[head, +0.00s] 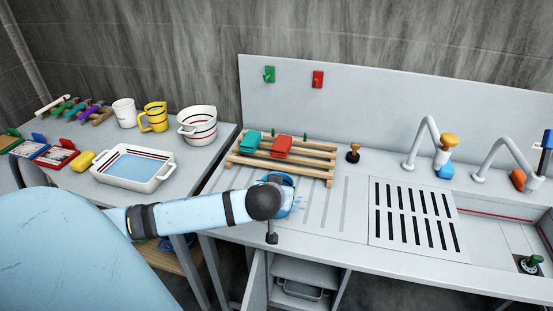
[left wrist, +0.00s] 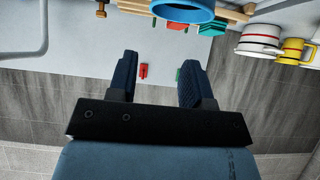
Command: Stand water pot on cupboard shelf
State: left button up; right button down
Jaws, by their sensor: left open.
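A blue round pot (head: 286,188), which I take for the water pot, sits on the ribbed drainboard, partly hidden behind my left wrist. Its blue rim (left wrist: 184,10) shows at the top of the left wrist view, beyond the fingertips. My left gripper (left wrist: 159,62) is open, with nothing between its fingers. In the head view its fingers cannot be made out clearly. The cupboard below the counter is open at the front, and its shelf (head: 305,272) shows. My right gripper is in neither view.
A wooden rack (head: 318,160) with green and red pieces stands behind the pot. On the left table are a white basin (head: 164,177), a striped white pot (head: 197,132) and a yellow jug (head: 155,117). A tray (head: 300,291) sits low in the cupboard. Faucets stand at right.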

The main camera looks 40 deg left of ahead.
pick_arm(q)
jog(key=p+x, duration=0.2)
jog(key=x, duration=1.1)
jog(key=shift+w+d+f, duration=0.25)
jog(key=shift+w+f, duration=0.1)
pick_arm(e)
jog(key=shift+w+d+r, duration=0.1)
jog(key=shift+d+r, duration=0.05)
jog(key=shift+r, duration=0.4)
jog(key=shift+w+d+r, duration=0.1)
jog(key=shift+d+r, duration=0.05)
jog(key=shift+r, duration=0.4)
pick_arm(q)
jog(key=shift+c, duration=0.3)
